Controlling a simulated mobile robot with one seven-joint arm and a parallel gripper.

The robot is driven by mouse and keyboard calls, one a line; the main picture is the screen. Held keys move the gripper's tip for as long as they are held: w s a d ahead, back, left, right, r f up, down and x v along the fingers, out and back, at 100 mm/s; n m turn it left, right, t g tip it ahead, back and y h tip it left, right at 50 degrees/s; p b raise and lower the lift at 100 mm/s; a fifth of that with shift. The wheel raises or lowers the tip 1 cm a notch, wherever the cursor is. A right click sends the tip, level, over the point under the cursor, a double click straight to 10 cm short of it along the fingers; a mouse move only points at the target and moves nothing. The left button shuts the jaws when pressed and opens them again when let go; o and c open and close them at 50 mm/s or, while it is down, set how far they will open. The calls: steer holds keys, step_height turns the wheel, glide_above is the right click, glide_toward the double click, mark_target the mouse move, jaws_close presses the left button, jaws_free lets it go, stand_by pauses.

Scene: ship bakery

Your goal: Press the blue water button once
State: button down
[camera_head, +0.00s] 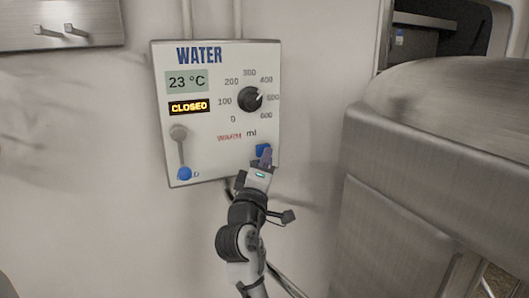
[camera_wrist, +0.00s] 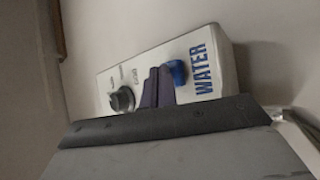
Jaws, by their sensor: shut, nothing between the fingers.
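The water panel (camera_head: 204,150) is a pale box on the wall with a blue WATER title, a "23 °C" display and a display reading "CLOSED". The blue button (camera_head: 262,149) is at its lower right and is partly covered by my fingers. My gripper (camera_head: 265,156) is shut and empty, its fingertips right at the button. In the wrist view the shut fingers (camera_wrist: 158,88) stand in front of the panel (camera_wrist: 222,72), with a blue part (camera_wrist: 180,73) just beside their tips. I cannot tell whether the fingertips touch the button.
A black dial (camera_head: 250,98) with ml marks sits above the button. A lever with a blue knob (camera_head: 184,174) is at the panel's lower left. A large metal machine (camera_head: 440,150) stands to the right. A metal plate with hooks (camera_head: 62,28) is at upper left.

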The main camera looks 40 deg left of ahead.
steer(key=shift+w+a, duration=0.15)
steer(key=shift+a, duration=0.1)
steer(key=shift+d, duration=0.1)
stand_by(0.5)
steer(key=shift+s+d, duration=0.5)
steer(key=shift+d, duration=0.2)
steer(key=shift+s+d+p, duration=0.15)
steer(key=shift+s+d, duration=0.3)
steer(key=shift+d, duration=0.25)
steer(key=shift+s+d+p, duration=0.15)
steer(key=shift+s+d, duration=0.25)
steer(key=shift+d, duration=0.35)
steer(key=shift+s+d+p, duration=0.15)
steer(key=shift+s+d, duration=0.3)
steer(key=shift+d, duration=0.25)
